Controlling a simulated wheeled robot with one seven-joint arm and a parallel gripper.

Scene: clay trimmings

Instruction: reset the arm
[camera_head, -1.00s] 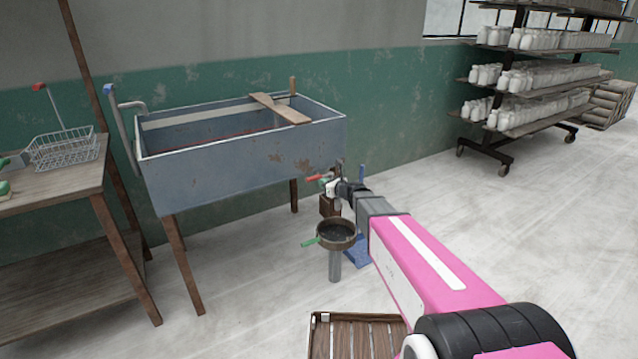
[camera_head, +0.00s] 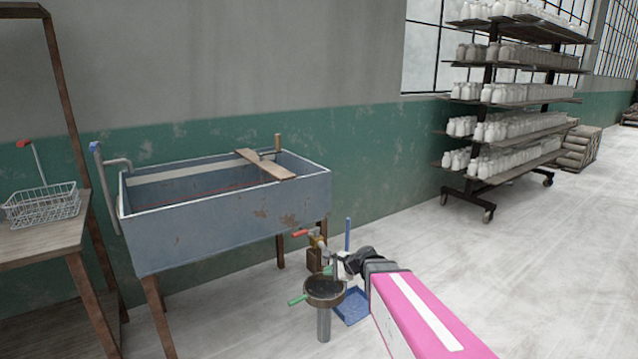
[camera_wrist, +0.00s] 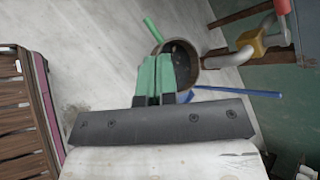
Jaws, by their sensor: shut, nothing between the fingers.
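My gripper (camera_wrist: 156,80) shows in the wrist view with its two green fingers together and nothing between them. In the head view my gripper (camera_head: 328,270) is small at the end of my pink arm, in front of the sink's right end. Its fingertips are close to a round sieve or bowl (camera_head: 324,289) with a green handle, on a grey post. In the wrist view this bowl (camera_wrist: 183,66) lies just beyond the fingers. I cannot tell whether they touch it.
A grey sink (camera_head: 220,219) with a board across it stands by the wall. A red-handled tap (camera_head: 302,234) and a blue dustpan (camera_head: 352,307) are near my gripper. A wire basket (camera_head: 42,206) is on the left table. A bottle rack (camera_head: 505,180) stands right; open floor lies before it.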

